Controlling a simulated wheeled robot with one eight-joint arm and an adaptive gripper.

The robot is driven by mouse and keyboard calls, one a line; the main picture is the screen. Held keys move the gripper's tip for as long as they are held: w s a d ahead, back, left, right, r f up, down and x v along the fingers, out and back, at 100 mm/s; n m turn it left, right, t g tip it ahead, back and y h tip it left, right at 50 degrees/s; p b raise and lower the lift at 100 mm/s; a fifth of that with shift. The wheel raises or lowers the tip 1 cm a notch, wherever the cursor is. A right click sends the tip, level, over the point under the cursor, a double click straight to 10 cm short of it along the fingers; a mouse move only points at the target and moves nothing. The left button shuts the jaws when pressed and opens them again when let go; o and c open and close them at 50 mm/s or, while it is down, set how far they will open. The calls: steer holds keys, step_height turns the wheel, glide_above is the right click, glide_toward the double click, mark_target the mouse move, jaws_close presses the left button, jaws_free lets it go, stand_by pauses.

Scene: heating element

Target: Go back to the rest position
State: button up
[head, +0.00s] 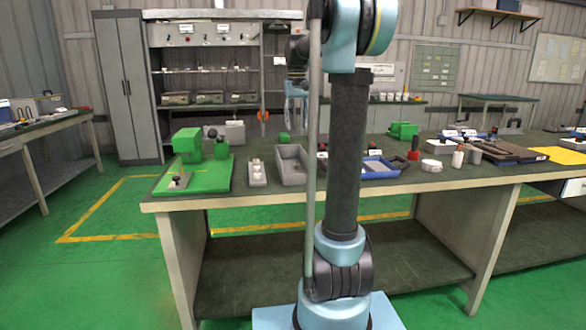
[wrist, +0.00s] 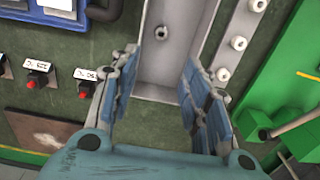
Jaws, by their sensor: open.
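My gripper (wrist: 160,105) is open in the wrist view, with its blue pads apart and nothing between them. It hangs above the workbench (wrist: 150,122), next to a grey tray (wrist: 168,60).
A green fixture (head: 192,172) and a white strip with knobs (head: 257,173) stand left of the tray. A blue tray (head: 376,167) lies to the right. Red buttons (wrist: 37,80) sit beside my gripper. Open green floor (head: 110,270) lies left of the bench.

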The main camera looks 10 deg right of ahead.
steer(key=shift+r, duration=1.2)
steer(key=shift+s, duration=0.1)
steer(key=s+f+t, duration=0.1)
steer(key=s+f, duration=1.4)
steer(key=s, duration=0.2)
steer(key=s+f+t, duration=0.1)
steer(key=s+f, duration=1.4)
steer(key=s, duration=0.3)
steer(key=shift+s+a+f, duration=0.15)
steer(key=shift+s+f, duration=0.2)
steer(key=shift+w+f, duration=0.2)
steer(key=shift+w, duration=0.25)
